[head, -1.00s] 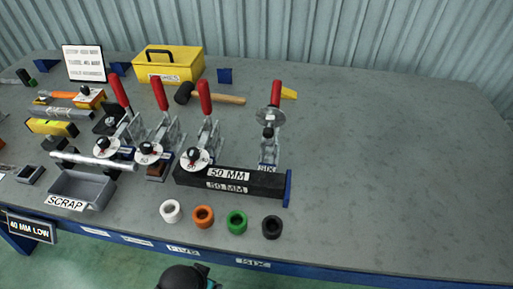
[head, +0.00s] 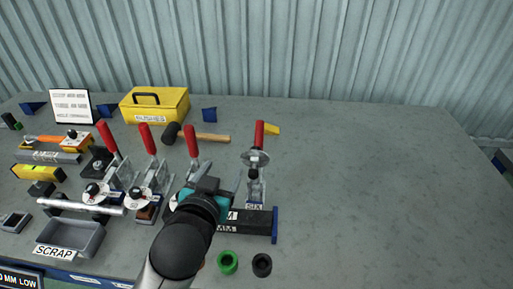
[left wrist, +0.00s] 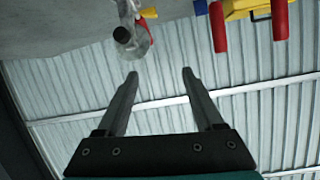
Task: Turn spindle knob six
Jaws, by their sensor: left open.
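Spindle knob six is the small dark knob (head: 253,173) on the rightmost toggle clamp, below a grey disc (head: 256,157) and a red handle (head: 259,133). A SIX label (head: 254,206) is at its foot. My left gripper (head: 214,174) is open and empty, left of and apart from the knob. It hides part of the neighbouring clamp and the 50 MM block. In the left wrist view, my open left gripper (left wrist: 159,74) has bare fingers, and a dark knob (left wrist: 122,34), apparently knob six, is beyond the left fingertip. My right gripper is not in view.
The dark 50 MM block (head: 258,222) lies in front of clamp six. A green ring (head: 228,262) and a black ring (head: 262,265) are nearer. Other red-handled clamps (head: 147,140) and a yellow toolbox (head: 154,104) are to the left. The table right is clear.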

